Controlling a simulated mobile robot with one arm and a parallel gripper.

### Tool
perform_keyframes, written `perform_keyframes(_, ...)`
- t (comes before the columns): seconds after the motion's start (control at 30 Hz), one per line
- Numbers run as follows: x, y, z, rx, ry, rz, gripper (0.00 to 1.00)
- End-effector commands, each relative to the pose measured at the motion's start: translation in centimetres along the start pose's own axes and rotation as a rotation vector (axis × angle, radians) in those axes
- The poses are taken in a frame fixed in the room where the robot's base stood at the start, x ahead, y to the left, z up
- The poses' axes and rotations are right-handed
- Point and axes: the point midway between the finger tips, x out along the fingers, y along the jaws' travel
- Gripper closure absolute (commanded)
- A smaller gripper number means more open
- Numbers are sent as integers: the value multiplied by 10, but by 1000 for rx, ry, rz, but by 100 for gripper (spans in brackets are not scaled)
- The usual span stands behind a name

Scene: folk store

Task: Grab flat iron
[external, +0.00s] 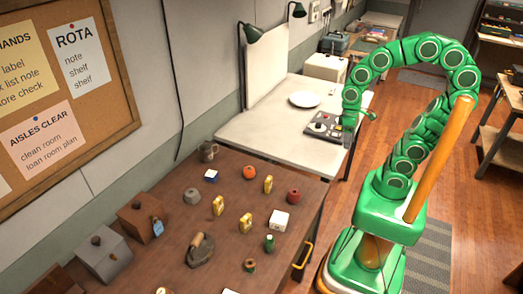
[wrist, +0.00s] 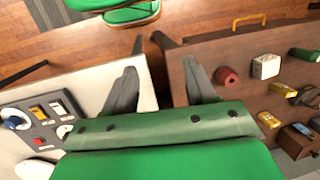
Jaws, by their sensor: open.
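The flat iron (external: 201,251) is a dark grey iron with a brown handle. It sits upright on the brown table (external: 160,221) toward the near side in the external view. My gripper (external: 349,138) hangs high near the right edge of the white table, well away from the iron. In the wrist view my gripper (wrist: 162,78) has its two dark fingers spread with nothing between them.
Grey and brown boxes (external: 103,258) line the wall side. The white table (external: 270,127) holds a control panel (external: 322,124) and plate (external: 304,99).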

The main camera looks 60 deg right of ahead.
Motion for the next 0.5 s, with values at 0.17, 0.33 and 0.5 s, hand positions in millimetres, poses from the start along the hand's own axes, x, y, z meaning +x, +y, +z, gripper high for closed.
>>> perform_keyframes(0.17,-1,-53,-34,5,-17,-117,44)
perform_keyframes(0.33,-3,-104,-62,30,-45,-226,44)
perform_keyframes(0.5,-4,-154,-88,68,-83,-332,44)
